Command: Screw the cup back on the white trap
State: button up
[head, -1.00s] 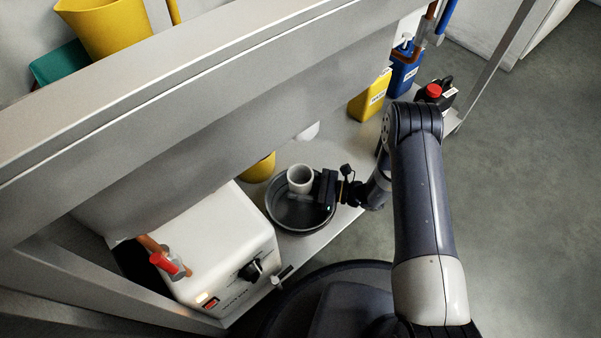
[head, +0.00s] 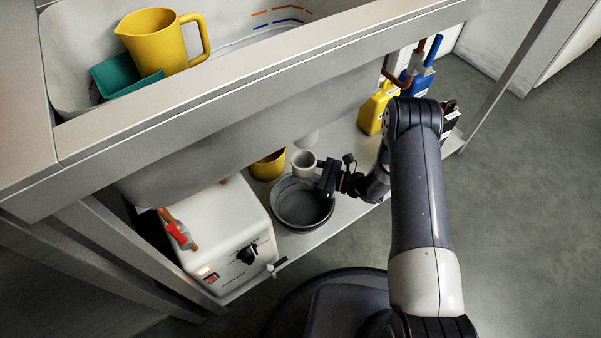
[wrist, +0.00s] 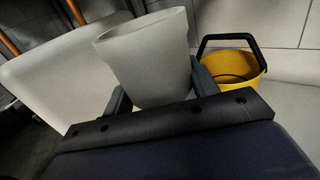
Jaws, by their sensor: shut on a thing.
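The cup (head: 304,160) is a pale grey-white, open-topped cylinder. My gripper (head: 321,178) is shut on it and holds it upright near the far rim of the dark round pan (head: 302,211), under the sink. In the wrist view the cup (wrist: 148,62) stands between the two fingers (wrist: 160,92), its mouth facing up and empty as far as I can see. A small part of the white trap (head: 307,140) shows below the sink basin, just behind and above the cup, with a gap between them. The rest of the trap is hidden by the sink front.
A white heater box (head: 222,236) stands left of the pan. A yellow bucket (head: 266,168) with a dark handle in the wrist view is behind the pan. Yellow (head: 374,112) and blue bottles (head: 416,84) stand at the right. The sink's front rail (head: 250,95) overhangs.

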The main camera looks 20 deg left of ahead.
dwell(0.3)
jog(key=shift+r+p, duration=1.65)
jog(key=shift+r, duration=1.75)
jog(key=shift+b, duration=0.7)
jog(key=shift+r+p, duration=0.7)
jog(key=shift+r, duration=0.55)
jog(key=o, duration=1.1)
jog(key=shift+c, duration=0.2)
jog(key=d, duration=0.7)
jog(key=shift+s+b, duration=0.2)
jog(key=shift+b, duration=0.15)
